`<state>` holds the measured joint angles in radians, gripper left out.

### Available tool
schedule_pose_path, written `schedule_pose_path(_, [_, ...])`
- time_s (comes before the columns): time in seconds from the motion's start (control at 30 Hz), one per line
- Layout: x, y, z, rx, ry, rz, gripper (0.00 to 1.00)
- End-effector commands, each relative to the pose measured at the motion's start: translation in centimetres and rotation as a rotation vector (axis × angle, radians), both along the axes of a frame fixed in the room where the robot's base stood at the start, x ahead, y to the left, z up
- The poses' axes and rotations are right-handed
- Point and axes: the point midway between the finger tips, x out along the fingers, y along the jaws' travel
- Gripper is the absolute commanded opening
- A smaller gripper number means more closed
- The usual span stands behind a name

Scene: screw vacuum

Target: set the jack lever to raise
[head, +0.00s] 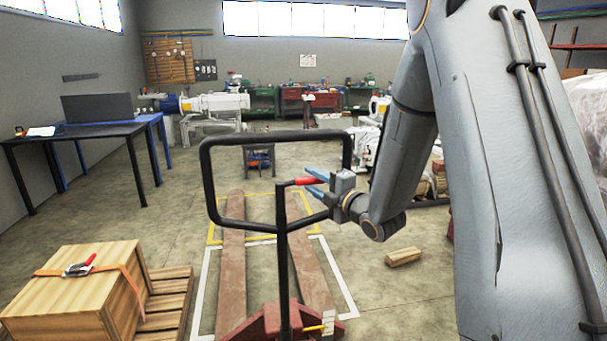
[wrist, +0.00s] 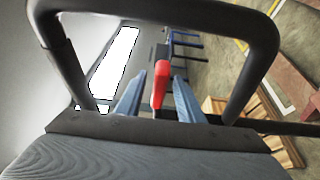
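The jack lever (head: 303,181) is a short red grip on the black upright shaft of the pallet jack handle, just inside the looped handle (head: 207,185). It also shows in the wrist view (wrist: 161,82), between the two blue fingers. My gripper (head: 311,181) has its blue fingers open and pointing left at the lever from the right. In the wrist view my gripper (wrist: 157,95) has a gap on each side of the lever. I see no clear contact. The black handle loop frames the fingers there.
The pallet jack's red body (head: 262,325) and rusty forks (head: 232,250) lie below. A strapped wooden crate (head: 65,290) sits on a pallet (head: 170,295) at left. A wood block (head: 403,257) lies at right. A dark table (head: 75,137) stands far left. Floor between is open.

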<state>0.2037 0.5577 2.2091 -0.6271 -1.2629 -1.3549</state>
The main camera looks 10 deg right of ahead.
Motion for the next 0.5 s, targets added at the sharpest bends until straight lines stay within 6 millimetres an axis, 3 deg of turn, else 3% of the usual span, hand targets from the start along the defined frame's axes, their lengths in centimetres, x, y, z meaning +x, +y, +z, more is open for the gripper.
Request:
schedule_pose_path(0.2, [2.9,1.3,0.1,0.0,0.0,0.003,0.34])
schedule_pose_path(0.5, [4.2,2.0,0.0,0.001,0.001,0.003,0.34])
